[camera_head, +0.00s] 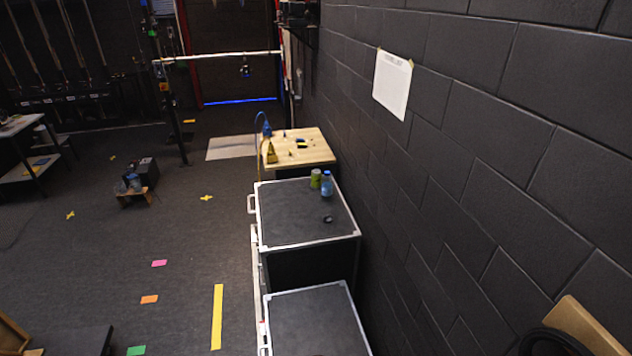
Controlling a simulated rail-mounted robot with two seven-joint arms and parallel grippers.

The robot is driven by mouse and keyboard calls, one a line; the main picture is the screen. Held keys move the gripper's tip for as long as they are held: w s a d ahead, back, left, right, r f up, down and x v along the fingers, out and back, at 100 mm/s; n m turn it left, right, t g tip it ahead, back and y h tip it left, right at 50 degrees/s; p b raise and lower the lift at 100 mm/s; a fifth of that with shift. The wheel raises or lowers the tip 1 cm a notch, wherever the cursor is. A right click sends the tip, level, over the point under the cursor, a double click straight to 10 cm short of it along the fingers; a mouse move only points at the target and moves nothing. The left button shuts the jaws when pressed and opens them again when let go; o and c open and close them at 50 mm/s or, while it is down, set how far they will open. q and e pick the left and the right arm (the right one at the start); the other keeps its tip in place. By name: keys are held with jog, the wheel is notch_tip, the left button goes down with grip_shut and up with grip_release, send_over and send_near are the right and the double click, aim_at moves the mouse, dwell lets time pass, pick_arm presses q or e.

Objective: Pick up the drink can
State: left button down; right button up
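A small green can (315,179) stands upright near the far right corner of the dark top of a silver-edged case (295,217). A blue bottle (327,185) stands close beside it on the right. At this size I cannot tell whether the can and the bottle touch. Neither of my grippers shows in the head view.
A small black object (327,219) lies on the case nearer me. A second case (312,318) stands in front. A wooden-topped table (305,150) with small items stands behind. A dark block wall (440,130) closes the right side. Open floor (190,250) lies left.

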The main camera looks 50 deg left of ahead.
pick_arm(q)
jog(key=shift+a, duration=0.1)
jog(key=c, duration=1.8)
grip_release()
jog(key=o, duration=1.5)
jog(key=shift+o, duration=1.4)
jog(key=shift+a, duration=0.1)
